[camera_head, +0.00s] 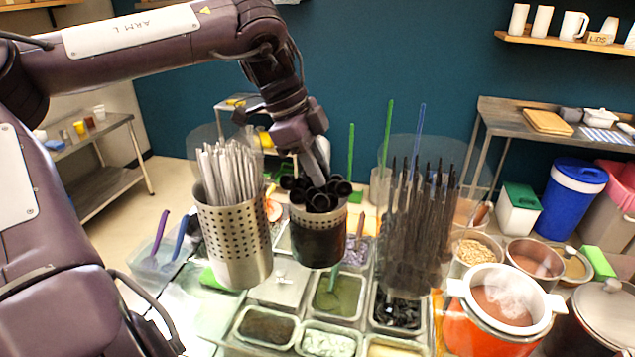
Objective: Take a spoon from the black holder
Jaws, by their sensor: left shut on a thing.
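The black holder (318,242) is a dark cup with a perforated metal band, standing upright in the middle of the view. Several black spoons (318,197) stick up out of it, with their rounded ends at the top. My left gripper (318,176) reaches down from above to the spoon ends and is shut on a black spoon. Its fingertips are partly hidden among the spoon ends, so I cannot tell exactly where it grips. The held spoon's lower part is hidden in the holder. My right gripper is not in view.
A taller perforated metal holder (233,235) with wrapped utensils stands close on the left. A clear container (420,225) with dark sticks and colored straws stands on the right. Topping trays (340,297) lie in front. A steaming orange pot (498,310) is at the right front.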

